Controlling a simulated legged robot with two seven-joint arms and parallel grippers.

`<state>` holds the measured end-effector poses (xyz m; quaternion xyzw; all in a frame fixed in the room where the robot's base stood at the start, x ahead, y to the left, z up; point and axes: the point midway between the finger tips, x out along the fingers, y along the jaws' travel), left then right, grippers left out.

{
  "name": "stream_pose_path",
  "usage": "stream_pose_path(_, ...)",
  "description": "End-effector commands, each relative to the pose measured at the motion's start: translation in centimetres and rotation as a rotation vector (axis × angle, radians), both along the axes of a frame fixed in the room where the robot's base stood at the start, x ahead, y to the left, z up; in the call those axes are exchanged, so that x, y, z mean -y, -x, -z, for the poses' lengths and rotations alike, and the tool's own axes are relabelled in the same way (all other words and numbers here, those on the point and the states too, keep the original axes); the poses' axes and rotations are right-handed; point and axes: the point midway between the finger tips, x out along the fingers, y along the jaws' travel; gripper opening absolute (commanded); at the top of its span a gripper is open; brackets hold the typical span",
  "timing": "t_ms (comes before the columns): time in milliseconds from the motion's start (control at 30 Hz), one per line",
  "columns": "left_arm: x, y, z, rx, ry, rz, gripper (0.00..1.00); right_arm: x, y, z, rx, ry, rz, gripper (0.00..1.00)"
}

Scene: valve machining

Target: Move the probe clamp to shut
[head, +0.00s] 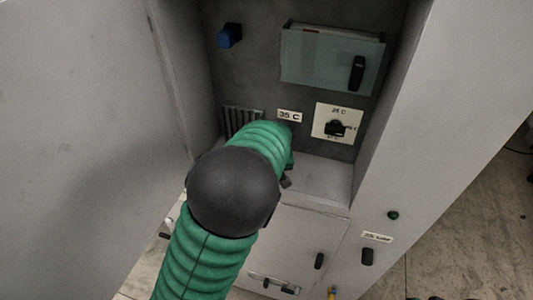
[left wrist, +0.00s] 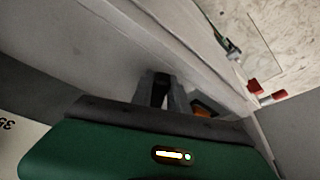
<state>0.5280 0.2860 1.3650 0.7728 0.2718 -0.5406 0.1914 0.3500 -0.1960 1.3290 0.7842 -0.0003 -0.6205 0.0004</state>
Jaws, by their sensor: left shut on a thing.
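My left gripper (left wrist: 160,96) shows in the left wrist view, its grey fingers closed around a small black piece (left wrist: 160,88). This piece may be the probe clamp's handle, but most of it is hidden by the fingers and the gripper body. A small orange part (left wrist: 204,109) shows just right of the fingers. In the head view my green left arm hides nearly all of the gripper and what it holds, in the lower part of the cabinet recess. I cannot make out the clamp's position. My right gripper is in neither view.
The open cabinet (head: 325,190) has a 35 C label (head: 289,116), a black rotary knob (head: 335,128), a glass-fronted box (head: 325,58) and a blue part (head: 229,36). A large grey door (head: 80,130) stands to the left. A lower door (head: 300,240) has a black handle.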

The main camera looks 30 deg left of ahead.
Motion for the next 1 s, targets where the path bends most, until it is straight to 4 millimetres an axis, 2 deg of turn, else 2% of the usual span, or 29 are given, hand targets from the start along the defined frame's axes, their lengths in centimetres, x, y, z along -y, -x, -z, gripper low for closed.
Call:
stream_pose_path(200,0.9,-1.1,-0.1,0.004,-0.003,-0.179,0.00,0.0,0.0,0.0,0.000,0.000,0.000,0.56)
stream_pose_path(533,1.1,-1.3,-0.1,0.003,-0.002,-0.219,0.00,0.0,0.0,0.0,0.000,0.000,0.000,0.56)
stream_pose_path(800,2.0,-2.9,0.0,0.003,-0.002,-0.485,0.00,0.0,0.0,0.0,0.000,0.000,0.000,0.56)
stream_pose_path(1000,2.1,-2.9,-0.1,0.003,0.001,-0.500,0.00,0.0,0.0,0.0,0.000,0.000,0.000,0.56)
